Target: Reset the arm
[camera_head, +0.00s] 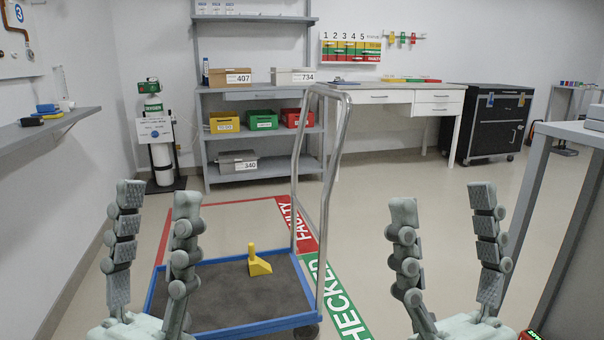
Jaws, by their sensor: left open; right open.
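My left gripper (157,225) is at the lower left, fingers pointing up and spread wide, with nothing between them. My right gripper (445,235) is at the lower right in a similar pose, also open and empty. Both are raised in front of a blue-edged platform trolley (238,327) with a grey deck and a tall metal handle. A yellow wedge-shaped piece with an upright knob (259,264) sits on the deck. Neither gripper appears to touch anything. The lower parts of both arms are out of view.
Shelving (262,135) with coloured bins stands at the back, beside a white desk (415,97) and a black cabinet (488,120). A gas cylinder (160,150) stands at the left wall. A grey table (572,135) is close on the right. Floor beyond the trolley is clear.

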